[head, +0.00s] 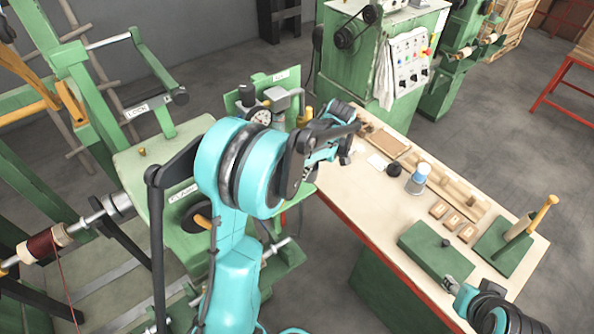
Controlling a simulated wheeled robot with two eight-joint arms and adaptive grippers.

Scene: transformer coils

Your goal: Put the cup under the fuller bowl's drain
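No bowl or drain can be made out. My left gripper (350,128) is over the bench's far left end, left of and beyond the container; its fingers are partly hidden by its own arm, so its opening is unclear. My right gripper (449,285) is at the bench's near edge, beside a green box (436,250). Its tip is small, and I cannot tell whether it is open or holding anything.
Wooden blocks (438,210), a dark round object (394,170) and a green stand with a wooden post (505,247) occupy the bench. A winding machine (155,165) stands left, a control cabinet (385,60) behind. Bare floor lies right of the bench.

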